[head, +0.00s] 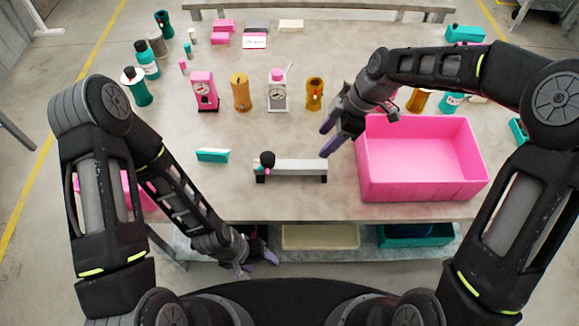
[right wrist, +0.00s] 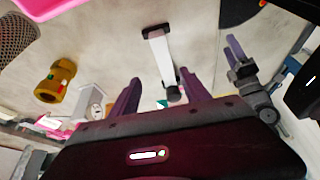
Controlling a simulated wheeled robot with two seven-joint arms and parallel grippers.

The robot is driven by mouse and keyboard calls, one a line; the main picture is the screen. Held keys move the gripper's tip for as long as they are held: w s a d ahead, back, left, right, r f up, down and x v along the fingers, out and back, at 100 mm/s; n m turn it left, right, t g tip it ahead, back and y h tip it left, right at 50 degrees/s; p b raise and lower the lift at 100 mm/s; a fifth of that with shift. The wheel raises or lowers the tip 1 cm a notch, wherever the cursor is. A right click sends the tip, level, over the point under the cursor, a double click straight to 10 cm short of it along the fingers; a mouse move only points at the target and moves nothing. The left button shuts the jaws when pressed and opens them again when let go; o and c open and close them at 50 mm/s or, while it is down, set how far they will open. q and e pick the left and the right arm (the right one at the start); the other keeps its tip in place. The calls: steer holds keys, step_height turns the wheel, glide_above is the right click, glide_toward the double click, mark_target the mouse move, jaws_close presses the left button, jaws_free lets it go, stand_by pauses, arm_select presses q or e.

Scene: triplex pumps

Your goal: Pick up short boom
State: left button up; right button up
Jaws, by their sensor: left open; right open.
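A short grey bar with black ends (head: 300,167), the thing most like a short boom, lies on the table's front middle. A small dark knob (head: 266,158) with pink and teal bits sits at its left end. The bar also shows in the right wrist view (right wrist: 160,55), beyond the fingers. My right gripper (head: 326,133) is open and empty, above and behind the bar's right end, apart from it. My left gripper (head: 256,262) is open and empty, low in front of the table edge; it also shows in the right wrist view (right wrist: 240,62).
A pink bin (head: 425,155) stands right of the bar. A small teal block (head: 212,155) lies to its left. A pink pump (head: 205,91), a white pump (head: 277,90) and yellow parts (head: 314,94) stand behind. The table front left of the bar is mostly clear.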

mark_target(307, 164)
steer(key=shift+s+d+f+n, duration=0.1)
steer(key=shift+s+f+n, duration=0.1)
steer(key=shift+s+n, duration=0.15)
steer(key=x, duration=0.6)
steer(key=shift+f, duration=0.4)
steer(key=shift+a+x, duration=0.15)
steer(key=shift+x, duration=1.2)
steer(key=shift+a+x, duration=0.15)
steer(key=shift+x, duration=1.15)
steer(key=shift+s+r, duration=0.1)
steer(key=shift+r, duration=0.05)
steer(key=shift+c, duration=0.5)
